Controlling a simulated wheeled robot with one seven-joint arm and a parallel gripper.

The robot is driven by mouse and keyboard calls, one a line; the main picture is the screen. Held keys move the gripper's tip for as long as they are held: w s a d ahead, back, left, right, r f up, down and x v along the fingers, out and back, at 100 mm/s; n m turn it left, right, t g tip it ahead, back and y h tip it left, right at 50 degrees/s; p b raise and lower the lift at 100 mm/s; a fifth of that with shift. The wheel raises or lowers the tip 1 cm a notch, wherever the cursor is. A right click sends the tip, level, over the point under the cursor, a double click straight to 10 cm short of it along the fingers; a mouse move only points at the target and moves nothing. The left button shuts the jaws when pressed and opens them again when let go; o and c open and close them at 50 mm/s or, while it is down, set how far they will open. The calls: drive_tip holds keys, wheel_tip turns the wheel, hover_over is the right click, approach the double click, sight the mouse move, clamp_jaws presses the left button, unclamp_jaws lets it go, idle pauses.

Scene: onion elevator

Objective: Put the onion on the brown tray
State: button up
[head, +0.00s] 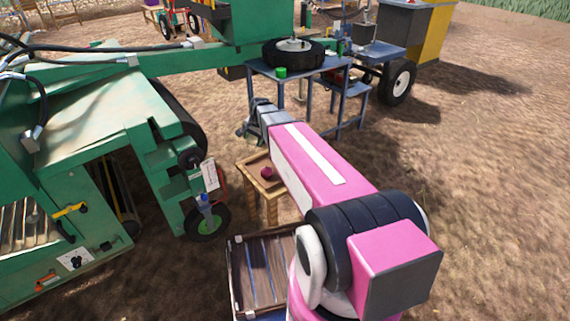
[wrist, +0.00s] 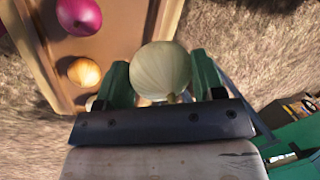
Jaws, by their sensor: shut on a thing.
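My gripper (wrist: 160,85) has green fingers and is shut on a pale white onion (wrist: 160,68) in the wrist view. The brown tray (wrist: 35,28) lies below and to the left in that view, and the held onion overlaps its right edge in the picture. How high the onion is above it I cannot tell. A red onion (wrist: 80,16) and a yellow onion (wrist: 84,72) lie in the tray. In the head view the brown tray (head: 247,169) sits on a small wooden stand, with the red onion (head: 267,173) visible. My arm hides its right part and the held onion.
A large green machine (head: 90,120) fills the left of the head view. A slatted crate (head: 258,275) is in front of the stand. Bare soil lies open at right.

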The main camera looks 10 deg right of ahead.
drive_tip(key=w+a+f+m+h, duration=0.1)
drive_tip(key=w+a+f+m, duration=0.1)
drive_tip(key=w+a+m, duration=0.25)
drive_tip(key=shift+m+t, duration=0.25)
drive_tip(key=shift+t, duration=0.15)
drive_tip(key=s+d+f, duration=0.1)
drive_tip(key=d+f, duration=0.1)
drive_tip(key=d, duration=0.1)
drive_tip(key=s+d+f, duration=0.1)
drive_tip(key=d+f, duration=0.1)
drive_tip(key=d, duration=0.2)
drive_tip(key=s+d+f, duration=0.1)
drive_tip(key=d+f, duration=0.2)
drive_tip(key=shift+s+d, duration=0.15)
drive_tip(key=shift+d, duration=0.05)
drive_tip(key=shift+f, duration=2)
drive_tip(key=shift+f, duration=0.1)
drive_tip(key=o, duration=1)
